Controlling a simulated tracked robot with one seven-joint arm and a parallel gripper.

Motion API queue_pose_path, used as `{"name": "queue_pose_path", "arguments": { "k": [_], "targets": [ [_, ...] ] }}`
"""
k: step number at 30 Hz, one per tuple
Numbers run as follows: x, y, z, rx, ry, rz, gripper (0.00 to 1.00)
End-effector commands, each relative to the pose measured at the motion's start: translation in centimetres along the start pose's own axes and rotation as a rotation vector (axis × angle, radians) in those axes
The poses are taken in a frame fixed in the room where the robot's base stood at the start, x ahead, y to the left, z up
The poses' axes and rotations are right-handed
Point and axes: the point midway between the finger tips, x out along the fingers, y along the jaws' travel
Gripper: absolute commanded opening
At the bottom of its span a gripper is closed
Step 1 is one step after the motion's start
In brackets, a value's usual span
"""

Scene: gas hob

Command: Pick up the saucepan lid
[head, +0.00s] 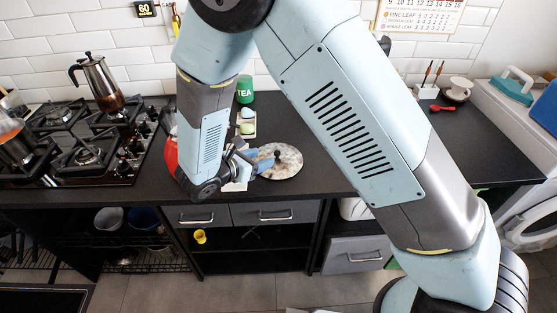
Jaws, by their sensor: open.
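The saucepan lid (288,163) looks like a round, mottled grey and brown disc lying on the dark counter in the middle of the head view. My gripper (268,161) is open at the lid's left side and covers part of its left edge. I cannot tell whether the fingers touch the lid or what part of it lies between them. My arm hides some of the counter to the left and right of the lid.
The gas hob (88,152) is on the left, with a moka pot (101,82) and a pan (14,142) on it. A red object (170,150) is partly behind my arm. A green tea tin (245,90) stands behind the lid. Counter right of the lid looks clear.

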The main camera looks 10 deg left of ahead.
Motion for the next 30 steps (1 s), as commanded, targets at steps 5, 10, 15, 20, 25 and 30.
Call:
{"name": "queue_pose_path", "arguments": {
  "k": [5, 10, 15, 20, 25, 30],
  "targets": [
    [0.7, -0.1, 0.0, 0.0, 0.001, 0.0, 0.54],
    [2.1, -0.3, 0.1, 0.0, 0.0, -0.002, 0.54],
    [4.4, -0.5, 0.2, 0.0, 0.001, -0.002, 0.54],
    [5.8, -0.5, 0.2, 0.0, 0.0, -0.001, 0.54],
    [5.8, -0.5, 0.2, 0.001, 0.0, 0.0, 0.54],
    [5.8, -0.5, 0.2, 0.001, 0.001, 0.0, 0.41]
  ]
}}
